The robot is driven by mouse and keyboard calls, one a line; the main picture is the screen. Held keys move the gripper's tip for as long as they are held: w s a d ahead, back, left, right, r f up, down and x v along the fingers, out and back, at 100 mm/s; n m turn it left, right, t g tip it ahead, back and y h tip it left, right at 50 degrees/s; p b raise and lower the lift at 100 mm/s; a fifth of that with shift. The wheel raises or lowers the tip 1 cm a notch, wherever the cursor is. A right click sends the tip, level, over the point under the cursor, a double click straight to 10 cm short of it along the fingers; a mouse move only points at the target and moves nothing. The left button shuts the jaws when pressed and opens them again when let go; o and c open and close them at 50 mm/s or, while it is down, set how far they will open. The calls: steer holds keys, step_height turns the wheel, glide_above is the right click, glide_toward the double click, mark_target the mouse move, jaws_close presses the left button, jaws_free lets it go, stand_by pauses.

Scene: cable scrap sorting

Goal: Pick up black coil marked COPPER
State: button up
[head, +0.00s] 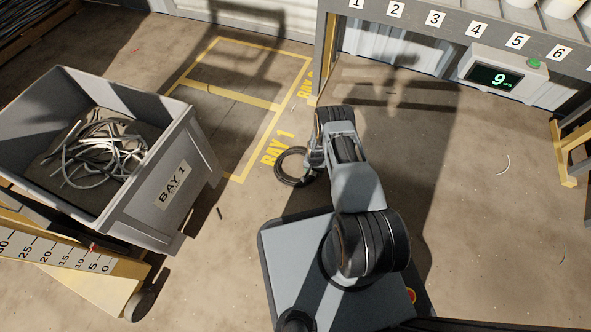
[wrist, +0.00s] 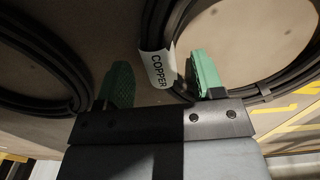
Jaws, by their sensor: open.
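The black coil (head: 292,166) lies on the floor next to the yellow BAY 1 marking. In the wrist view a black coil (wrist: 157,23) carries a white COPPER label (wrist: 159,69). My gripper (wrist: 163,80) is open, with its green fingers apart. The labelled part of the coil shows between the fingers, close to the right one; I cannot tell whether they touch. In the head view my gripper (head: 313,160) is at the coil's right side, and my arm covers part of that area.
Another dark curved loop (wrist: 40,105) shows left of the fingers in the wrist view. A grey BAY 1 bin (head: 190,150) holding pale cable scrap stands at left. A numbered rack with a display (head: 499,77) reading 9 is at upper right. Floor at right is mostly clear.

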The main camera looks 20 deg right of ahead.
steer(key=shift+f, duration=0.85)
steer(key=shift+r, duration=0.1)
jaws_close()
